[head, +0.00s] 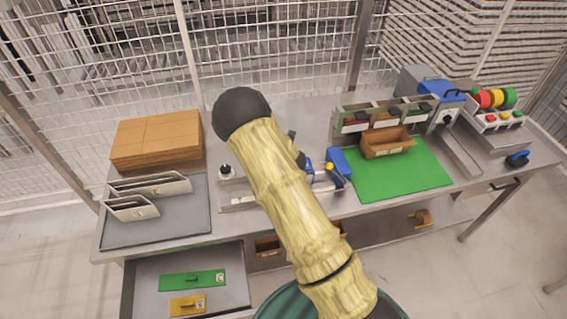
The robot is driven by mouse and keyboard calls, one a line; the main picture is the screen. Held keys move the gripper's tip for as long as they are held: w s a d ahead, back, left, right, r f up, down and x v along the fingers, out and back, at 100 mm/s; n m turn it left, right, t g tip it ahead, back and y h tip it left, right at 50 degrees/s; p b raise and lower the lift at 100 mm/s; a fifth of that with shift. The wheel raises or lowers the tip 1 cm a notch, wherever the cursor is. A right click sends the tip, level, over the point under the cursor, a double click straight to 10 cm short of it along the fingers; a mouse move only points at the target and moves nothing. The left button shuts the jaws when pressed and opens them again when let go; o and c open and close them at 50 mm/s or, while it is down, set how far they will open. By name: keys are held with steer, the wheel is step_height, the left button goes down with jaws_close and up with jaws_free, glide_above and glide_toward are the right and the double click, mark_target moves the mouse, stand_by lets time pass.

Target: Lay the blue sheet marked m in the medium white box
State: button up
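Two white boxes stand on a dark grey mat (180,228) at the left of the bench: a longer one (150,187) behind and a smaller one (131,208) in front. I cannot tell which is the medium one. An open drawer (232,290) below holds a green sheet (174,282) and a yellow sheet (180,307), each with a handle and a small label. I cannot make out a blue sheet marked m; my arm covers the middle of the view. My gripper is not visible, and I cannot tell whether it holds anything.
A brown carton stack (157,140) stands behind the boxes. Blue equipment (340,163) is just right of my arm. A brown open carton (388,143) sits on a green mat (400,180). Coloured reels and buttons (496,99) are at far right. Wire fencing closes the back.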

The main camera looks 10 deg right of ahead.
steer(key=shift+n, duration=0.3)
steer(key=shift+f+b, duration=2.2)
steer(key=shift+b, duration=0.35)
stand_by(1.7)
stand_by(0.4)
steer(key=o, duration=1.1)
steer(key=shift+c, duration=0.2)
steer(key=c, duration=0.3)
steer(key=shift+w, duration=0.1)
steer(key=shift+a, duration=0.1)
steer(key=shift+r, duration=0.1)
